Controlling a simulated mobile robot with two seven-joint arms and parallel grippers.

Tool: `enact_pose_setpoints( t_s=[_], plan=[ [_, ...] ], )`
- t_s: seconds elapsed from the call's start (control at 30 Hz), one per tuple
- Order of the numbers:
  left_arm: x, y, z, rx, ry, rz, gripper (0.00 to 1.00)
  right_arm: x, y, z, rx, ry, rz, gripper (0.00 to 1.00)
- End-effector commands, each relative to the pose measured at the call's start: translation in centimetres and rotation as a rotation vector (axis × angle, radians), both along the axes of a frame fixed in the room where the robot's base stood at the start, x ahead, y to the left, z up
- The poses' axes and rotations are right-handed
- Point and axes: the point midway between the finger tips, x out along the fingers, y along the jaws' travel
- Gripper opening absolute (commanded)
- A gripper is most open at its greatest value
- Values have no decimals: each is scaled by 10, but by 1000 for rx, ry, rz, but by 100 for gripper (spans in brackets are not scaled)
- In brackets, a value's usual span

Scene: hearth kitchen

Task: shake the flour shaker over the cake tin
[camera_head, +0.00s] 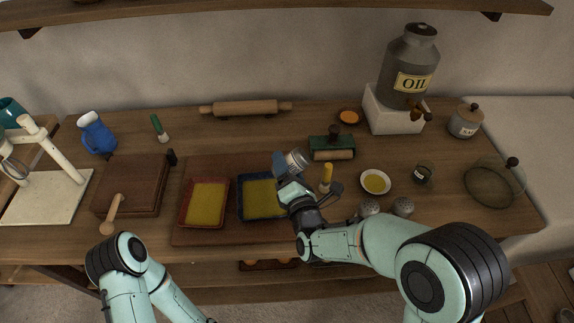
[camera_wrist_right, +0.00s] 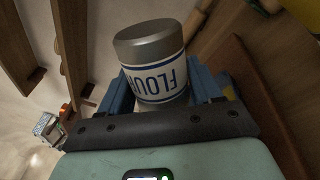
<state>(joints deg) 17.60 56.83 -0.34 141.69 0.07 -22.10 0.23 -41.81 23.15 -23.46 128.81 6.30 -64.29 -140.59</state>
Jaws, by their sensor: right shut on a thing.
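The flour shaker (camera_wrist_right: 158,72), a white can with blue "FLOUR" lettering and a grey metal cap, is between the blue fingers of my right gripper (camera_wrist_right: 166,90) in the right wrist view. In the head view the shaker (camera_head: 297,159) is tilted and partly hidden by the gripper (camera_head: 284,168), which is shut on it. It appears over or just behind the back right edge of a dark blue tin (camera_head: 241,205) with yellow filling. A red tin (camera_head: 183,207) with similar filling lies to its left. My left gripper is out of view; only part of the left arm shows.
Both tins sit on a wooden board (camera_head: 222,236). A yellow-handled tool (camera_head: 326,176), a small bowl (camera_head: 375,182) and two shakers (camera_head: 403,206) stand to the right. A wooden box (camera_head: 131,184) is left.

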Motion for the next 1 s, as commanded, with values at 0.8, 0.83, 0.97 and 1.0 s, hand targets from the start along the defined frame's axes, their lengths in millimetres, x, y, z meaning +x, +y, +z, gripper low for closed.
enact_pose_setpoints(
  t_s=[0.8, 0.83, 0.97, 1.0],
  plan=[
    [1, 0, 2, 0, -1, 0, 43, -1, 29, 1, 3, -2, 2, 29],
    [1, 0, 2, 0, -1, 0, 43, -2, 32, 1, 3, -2, 2, 29],
    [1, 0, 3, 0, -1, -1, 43, -2, 44, 1, 3, -2, 2, 29],
    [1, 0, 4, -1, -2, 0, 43, -2, 48, 2, 3, -2, 2, 29]
  ],
)
